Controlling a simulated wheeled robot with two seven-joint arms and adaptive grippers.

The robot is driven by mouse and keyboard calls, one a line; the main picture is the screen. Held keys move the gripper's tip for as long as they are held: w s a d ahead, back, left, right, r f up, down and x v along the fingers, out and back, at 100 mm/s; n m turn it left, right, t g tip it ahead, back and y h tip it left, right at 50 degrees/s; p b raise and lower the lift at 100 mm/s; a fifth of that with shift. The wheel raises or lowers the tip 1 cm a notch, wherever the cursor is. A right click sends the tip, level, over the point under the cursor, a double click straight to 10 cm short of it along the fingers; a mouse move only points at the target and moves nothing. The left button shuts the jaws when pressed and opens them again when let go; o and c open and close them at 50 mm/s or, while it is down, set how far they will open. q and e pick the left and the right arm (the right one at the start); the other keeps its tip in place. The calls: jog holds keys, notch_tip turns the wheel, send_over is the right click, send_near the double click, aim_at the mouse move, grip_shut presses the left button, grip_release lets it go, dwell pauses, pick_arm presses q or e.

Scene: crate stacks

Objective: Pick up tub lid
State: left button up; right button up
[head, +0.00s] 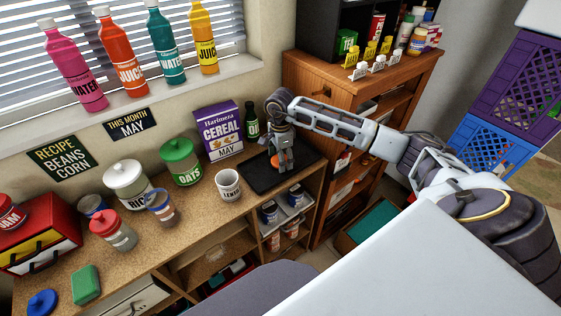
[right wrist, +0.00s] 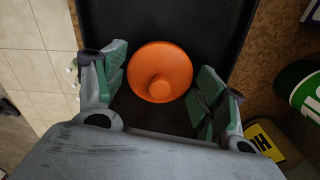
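An orange round lid with a central knob (right wrist: 160,73), which I take to be the tub lid, lies on a black tray (right wrist: 218,28). In the head view only a small orange part of the lid (head: 275,161) shows beside my gripper. My right gripper (head: 282,167) points down over the tray (head: 258,183). In the right wrist view my right gripper (right wrist: 160,82) is open, with one green-padded finger on each side of the lid and gaps between. I cannot tell the exact height of the fingertips above the tray. My left gripper is in neither view.
A white mug (head: 228,185) stands left of the tray. A purple cereal box (head: 219,131) and a dark green bottle (head: 251,121) stand behind it. A green-lidded oats jar (head: 181,162) is further left. A wooden shelf unit (head: 318,85) rises on the right.

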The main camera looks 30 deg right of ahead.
jog(key=shift+c, duration=1.3)
jog(key=shift+r, duration=0.55)
notch_tip(320, 180, up, 4)
jog(key=shift+r+b, duration=0.2)
jog(key=shift+b, duration=0.2)
notch_tip(320, 180, up, 4)
jog(key=shift+f, duration=0.15)
jog(key=shift+r, duration=0.35)
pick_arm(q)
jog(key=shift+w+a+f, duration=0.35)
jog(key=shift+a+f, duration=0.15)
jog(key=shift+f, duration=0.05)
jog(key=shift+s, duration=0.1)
pick_arm(e)
jog(key=shift+a, duration=0.1)
